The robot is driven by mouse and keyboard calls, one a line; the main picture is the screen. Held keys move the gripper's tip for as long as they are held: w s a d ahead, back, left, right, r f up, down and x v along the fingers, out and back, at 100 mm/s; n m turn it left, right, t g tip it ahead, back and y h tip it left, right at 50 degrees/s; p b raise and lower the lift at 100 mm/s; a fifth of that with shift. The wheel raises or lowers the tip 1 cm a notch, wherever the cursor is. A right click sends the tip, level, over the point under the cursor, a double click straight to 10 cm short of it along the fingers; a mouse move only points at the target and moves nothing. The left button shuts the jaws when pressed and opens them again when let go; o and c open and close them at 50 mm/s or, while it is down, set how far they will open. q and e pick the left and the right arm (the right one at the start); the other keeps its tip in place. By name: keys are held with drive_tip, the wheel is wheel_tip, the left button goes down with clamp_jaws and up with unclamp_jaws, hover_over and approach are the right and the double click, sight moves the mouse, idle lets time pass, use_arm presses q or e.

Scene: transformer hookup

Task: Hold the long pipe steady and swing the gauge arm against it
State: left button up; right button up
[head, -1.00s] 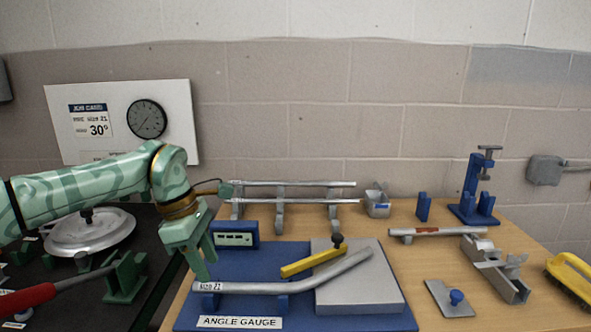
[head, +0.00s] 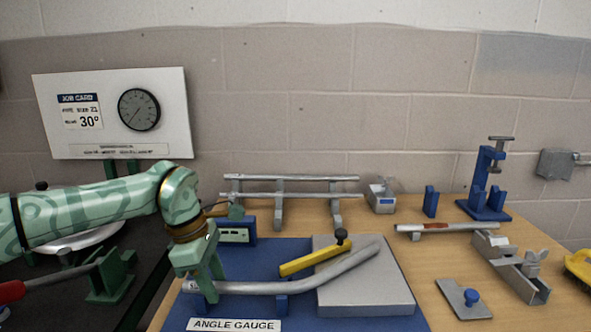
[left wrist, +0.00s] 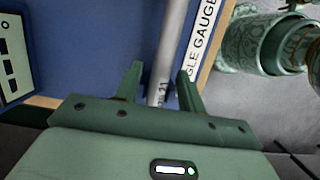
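The long grey pipe (head: 255,288) lies on blue supports on the angle gauge, its bent right part rising over a grey plate (head: 365,297). The yellow gauge arm (head: 308,263) with a black knob lies over the plate, beside the bent part; I cannot tell whether they touch. My left gripper (head: 209,292) is low at the pipe's labelled left end. In the left wrist view the pipe (left wrist: 170,50) runs between the left gripper's fingers (left wrist: 160,88), with a gap visible on each side. The fingers are open.
A rack with pipes (head: 290,196) stands behind the gauge. A blue clamp stand (head: 486,185), a metal channel (head: 513,268) and a plate with a blue knob (head: 464,298) are at the right. A dark bench with green fixtures (head: 113,275) is at the left.

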use_arm(q)
drive_tip(key=shift+c, duration=0.2)
drive_tip(key=c, duration=0.7)
drive_tip(key=o, duration=0.9)
